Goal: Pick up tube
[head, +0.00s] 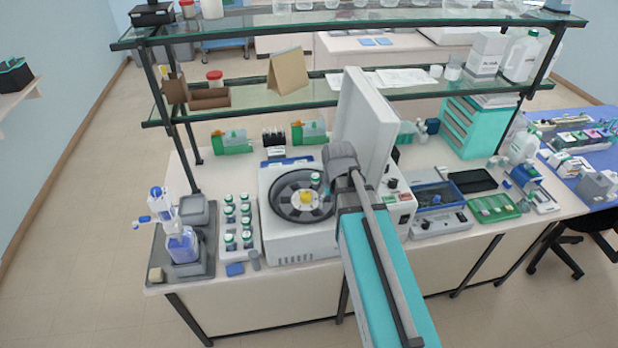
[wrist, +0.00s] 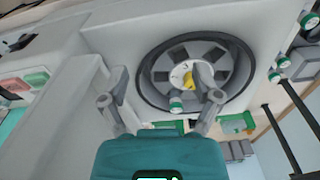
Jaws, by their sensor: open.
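A tube with a green and white cap (head: 316,180) stands in the round dark rotor of the open centrifuge (head: 279,231). In the wrist view the tube's cap (wrist: 176,104) shows at the near edge of the rotor, between my two fingers and closer to the right one. My gripper (wrist: 162,98) is open, with its fingers spread wide and nothing held. In the head view my grey gripper (head: 330,176) is over the right side of the rotor, beside the raised lid. The tube's lower body is hidden in the rotor.
The centrifuge's tall white lid (head: 368,125) stands upright right behind my gripper. A white rack (head: 256,248) with several green-capped tubes is left of the centrifuge. A yellow knob (head: 306,197) marks the rotor's centre. Glass shelves (head: 250,105) hang behind.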

